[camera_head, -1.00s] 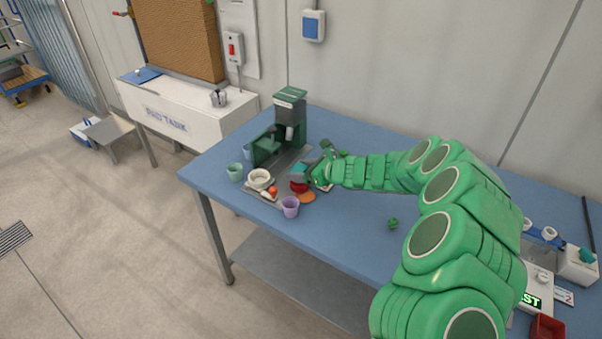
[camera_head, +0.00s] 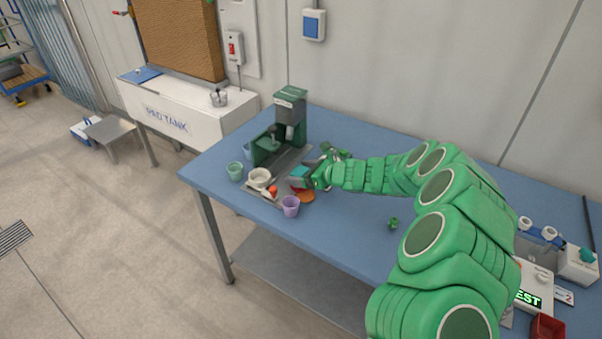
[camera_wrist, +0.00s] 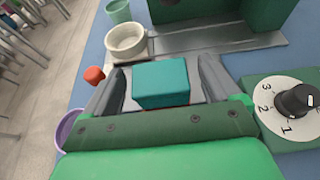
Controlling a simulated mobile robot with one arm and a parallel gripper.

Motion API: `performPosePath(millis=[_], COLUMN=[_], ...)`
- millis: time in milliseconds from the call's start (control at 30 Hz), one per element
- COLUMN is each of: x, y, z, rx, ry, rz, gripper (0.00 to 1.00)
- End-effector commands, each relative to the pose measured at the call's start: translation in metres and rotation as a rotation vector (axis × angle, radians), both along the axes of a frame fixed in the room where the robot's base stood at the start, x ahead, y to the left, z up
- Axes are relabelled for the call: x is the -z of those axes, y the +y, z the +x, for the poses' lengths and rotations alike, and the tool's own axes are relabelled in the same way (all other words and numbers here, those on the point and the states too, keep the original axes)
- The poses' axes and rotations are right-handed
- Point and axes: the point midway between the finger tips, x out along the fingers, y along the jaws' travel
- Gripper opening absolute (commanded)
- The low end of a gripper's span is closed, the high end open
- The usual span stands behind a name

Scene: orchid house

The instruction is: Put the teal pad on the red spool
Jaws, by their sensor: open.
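The teal pad (camera_wrist: 162,83) is a small block lying flat between the two fingers of my gripper (camera_wrist: 162,66) in the wrist view. The fingers are spread, with a gap on each side of the pad. A thin strip of the red spool (camera_wrist: 166,106) shows just under the pad's near edge, so the pad appears to rest on it. In the head view the teal pad (camera_head: 300,171) sits above a little red of the spool (camera_head: 297,184), at the left of my gripper (camera_head: 310,176). Most of the spool is hidden.
A green machine (camera_head: 290,115) stands behind on the blue table (camera_head: 350,225). A white bowl (camera_head: 259,179), a green cup (camera_head: 235,171), a purple cup (camera_head: 290,206) and an orange disc (camera_head: 306,197) stand close by. A numbered dial (camera_wrist: 290,105) is right of my gripper.

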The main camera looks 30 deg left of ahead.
Motion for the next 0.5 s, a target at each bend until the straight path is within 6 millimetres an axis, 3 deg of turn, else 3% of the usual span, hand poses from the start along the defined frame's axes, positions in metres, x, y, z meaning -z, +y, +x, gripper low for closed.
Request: performPosePath(millis=[167, 500], x=[-0.007, -0.021], y=[-0.009, -0.049], z=[0.001, 0.001], rx=[0.003, 0.003], ry=[0.000, 0.001], rz=[0.002, 0.000], gripper=[0.91, 0.91])
